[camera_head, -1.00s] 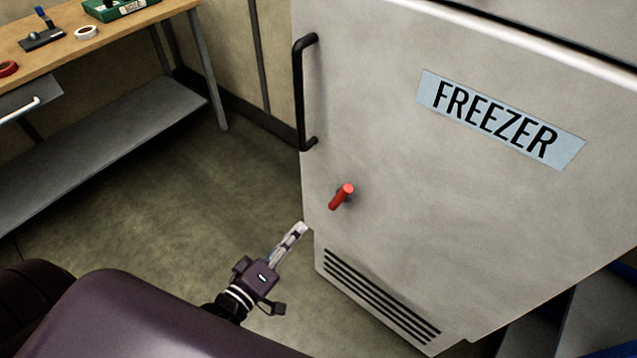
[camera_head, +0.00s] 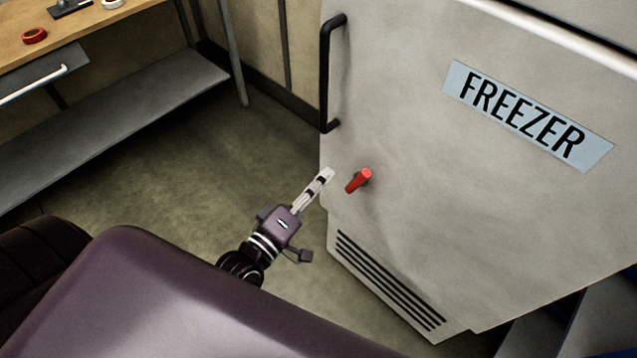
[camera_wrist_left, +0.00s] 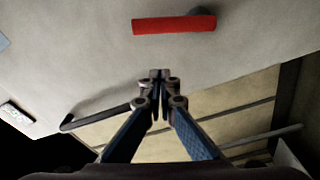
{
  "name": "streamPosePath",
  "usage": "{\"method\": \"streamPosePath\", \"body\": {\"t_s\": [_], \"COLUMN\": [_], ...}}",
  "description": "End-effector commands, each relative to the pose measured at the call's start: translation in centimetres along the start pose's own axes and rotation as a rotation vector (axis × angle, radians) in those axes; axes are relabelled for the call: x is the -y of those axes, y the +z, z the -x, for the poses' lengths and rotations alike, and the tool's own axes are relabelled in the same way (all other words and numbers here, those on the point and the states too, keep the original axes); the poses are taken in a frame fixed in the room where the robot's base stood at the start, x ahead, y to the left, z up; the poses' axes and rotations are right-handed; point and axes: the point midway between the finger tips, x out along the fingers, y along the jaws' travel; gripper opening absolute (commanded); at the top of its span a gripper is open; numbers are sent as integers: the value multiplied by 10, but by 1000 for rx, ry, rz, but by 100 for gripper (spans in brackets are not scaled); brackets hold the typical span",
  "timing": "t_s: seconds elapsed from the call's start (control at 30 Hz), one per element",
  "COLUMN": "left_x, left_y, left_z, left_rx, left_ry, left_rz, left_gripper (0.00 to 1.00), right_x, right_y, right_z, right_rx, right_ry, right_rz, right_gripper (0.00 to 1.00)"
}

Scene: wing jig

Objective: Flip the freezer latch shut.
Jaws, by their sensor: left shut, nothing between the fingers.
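The red freezer latch (camera_head: 359,180) is a short red lever on the lower left of the white freezer door (camera_head: 430,200). It leans from upper right to lower left in the head view. In the left wrist view the red latch (camera_wrist_left: 174,24) lies near the top, ahead of the fingertips and apart from them. My left gripper (camera_head: 327,174) is shut and empty, just left of the latch in the head view. Its closed fingers also show in the left wrist view (camera_wrist_left: 160,76). My right gripper is not in view.
A black door handle (camera_head: 328,75) stands upright above the latch on the door's left edge. A workbench (camera_head: 90,30) with a lower shelf is at the upper left. A vent grille (camera_head: 388,285) is below the door. The floor between bench and freezer is clear.

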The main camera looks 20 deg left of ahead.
Motion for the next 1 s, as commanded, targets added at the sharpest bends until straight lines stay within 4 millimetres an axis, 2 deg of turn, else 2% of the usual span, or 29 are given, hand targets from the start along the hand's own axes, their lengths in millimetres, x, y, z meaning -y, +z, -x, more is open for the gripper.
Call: {"method": "streamPosePath", "body": {"t_s": [0.1,0.27,0.4,0.53,1.0], "left_x": [-4,-3,-1,-1,0], "left_y": [-2,-1,21,32,38], "left_z": [-27,-59,-51,-46,-44], "left_rx": [-2,-2,2,1,1], "left_ry": [4,3,-3,-1,0], "left_rz": [0,0,4,2,-1], "left_gripper": [0,0,0,0,0], "right_x": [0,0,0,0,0], "right_y": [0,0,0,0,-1], "right_z": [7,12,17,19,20], "right_rx": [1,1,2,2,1], "right_ry": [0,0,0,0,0], "right_rz": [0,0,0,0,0], "right_gripper": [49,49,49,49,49]}}
